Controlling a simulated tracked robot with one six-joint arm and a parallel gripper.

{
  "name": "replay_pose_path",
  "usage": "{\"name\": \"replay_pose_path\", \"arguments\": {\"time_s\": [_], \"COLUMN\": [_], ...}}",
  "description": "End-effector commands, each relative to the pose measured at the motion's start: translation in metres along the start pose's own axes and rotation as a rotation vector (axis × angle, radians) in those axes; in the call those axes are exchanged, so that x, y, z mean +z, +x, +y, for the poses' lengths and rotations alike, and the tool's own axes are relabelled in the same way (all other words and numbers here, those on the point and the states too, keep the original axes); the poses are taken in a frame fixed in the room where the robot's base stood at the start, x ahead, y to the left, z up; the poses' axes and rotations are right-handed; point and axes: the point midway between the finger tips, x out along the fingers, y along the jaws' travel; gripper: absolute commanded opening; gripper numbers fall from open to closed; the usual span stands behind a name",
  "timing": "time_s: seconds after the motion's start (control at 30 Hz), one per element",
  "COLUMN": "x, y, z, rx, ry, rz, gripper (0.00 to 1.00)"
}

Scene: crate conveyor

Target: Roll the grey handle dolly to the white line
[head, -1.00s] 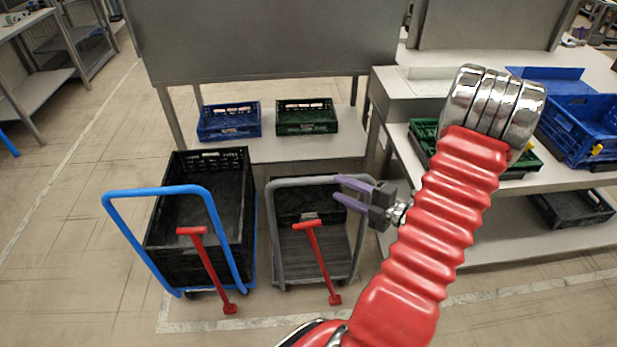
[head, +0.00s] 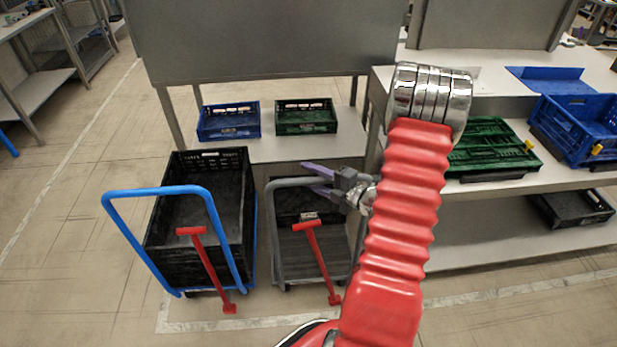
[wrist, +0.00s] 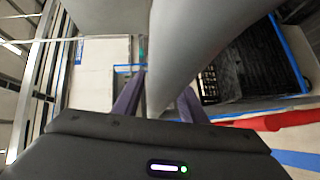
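In the wrist view the grey handle (wrist: 185,45) looms large between the open fingers (wrist: 157,92); contact cannot be told. The white line (head: 240,324) runs across the floor on the near side of the dolly.
A blue handle dolly (head: 222,262) with a black crate (head: 205,250) stands close on the left. A blue crate (head: 229,122) and a green crate (head: 306,117) sit on the shelf behind. A bench with more crates stands right.

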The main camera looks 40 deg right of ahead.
Motion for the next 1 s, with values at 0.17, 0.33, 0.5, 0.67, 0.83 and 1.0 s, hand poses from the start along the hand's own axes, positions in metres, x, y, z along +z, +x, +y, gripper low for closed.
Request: {"name": "replay_pose_path", "arguments": {"time_s": [0.17, 0.33, 0.5, 0.67, 0.83, 1.0], "x": [0.0003, 0.0001, -0.0001, -0.0002, -0.0004, -0.0005], "y": [0.0031, 0.0030, 0.0030, 0.0031, 0.0031, 0.0031], "z": [0.0001, 0.0001, 0.0001, 0.0001, -0.0003, -0.0007], "rx": [0.000, 0.000, 0.000, 0.000, -0.001, -0.002], "ry": [0.000, 0.000, 0.000, 0.000, 0.001, 0.001], "rz": [-0.001, 0.000, 0.000, 0.000, 0.001, 0.001], "gripper": [0.38, 0.37, 0.25, 0.14, 0.02, 0.00]}}
